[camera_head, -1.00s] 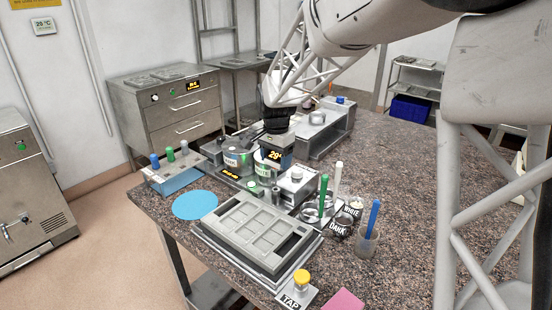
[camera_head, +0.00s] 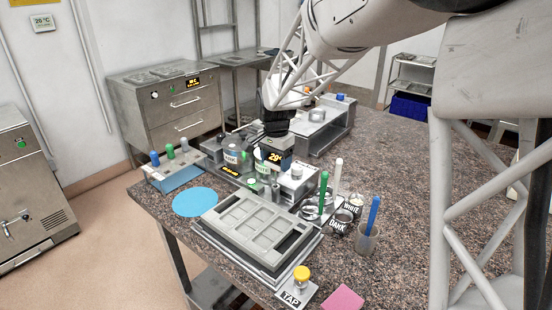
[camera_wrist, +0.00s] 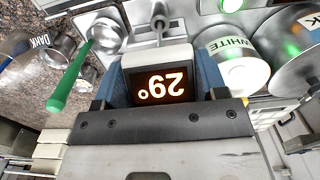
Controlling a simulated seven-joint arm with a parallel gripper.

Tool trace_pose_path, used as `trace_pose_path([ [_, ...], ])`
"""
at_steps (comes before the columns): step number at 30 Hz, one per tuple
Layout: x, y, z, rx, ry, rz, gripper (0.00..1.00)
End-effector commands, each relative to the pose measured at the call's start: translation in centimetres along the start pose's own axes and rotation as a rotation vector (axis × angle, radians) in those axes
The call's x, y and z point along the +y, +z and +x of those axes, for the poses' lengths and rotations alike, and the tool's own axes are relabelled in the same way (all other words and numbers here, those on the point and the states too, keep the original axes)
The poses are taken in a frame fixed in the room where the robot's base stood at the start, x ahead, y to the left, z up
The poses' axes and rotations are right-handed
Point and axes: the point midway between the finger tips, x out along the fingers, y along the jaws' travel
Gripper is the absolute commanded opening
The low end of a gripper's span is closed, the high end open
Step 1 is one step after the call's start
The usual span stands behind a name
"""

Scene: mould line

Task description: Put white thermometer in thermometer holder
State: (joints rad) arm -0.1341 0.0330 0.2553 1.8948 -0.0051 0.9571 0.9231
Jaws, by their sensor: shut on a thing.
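The white thermometer (camera_wrist: 157,56) has a dark display reading 29°, upside down in the wrist view. My gripper (camera_wrist: 162,78) is shut on it, with a blue finger at each side. In the head view my gripper (camera_head: 274,146) points down over the table's middle, and the thermometer's display (camera_head: 276,157) shows just below it. The pots partly hide the thermometer's lower end, so I cannot tell whether it touches anything. I cannot clearly pick out the thermometer holder; a small grey block (camera_head: 297,183) stands just right of the gripper.
Metal pots, one marked WHITE (camera_wrist: 236,62), stand close beside the thermometer. A green-handled tool (camera_wrist: 68,82) stands nearby. A grey mould (camera_head: 255,226) lies in front, with a blue disc (camera_head: 195,203) to its left. A blue-handled tool (camera_head: 373,214) stands in a cup.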

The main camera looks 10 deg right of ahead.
Motion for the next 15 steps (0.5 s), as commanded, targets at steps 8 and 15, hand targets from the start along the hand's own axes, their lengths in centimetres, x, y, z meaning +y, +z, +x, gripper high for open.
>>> trace_pose_path([
  [8, 0.0, 0.0, 0.8, 0.000, 0.000, 0.000, 0.42],
  [15, 0.0, 0.0, 1.5, 0.000, 0.000, 0.000, 0.42],
])
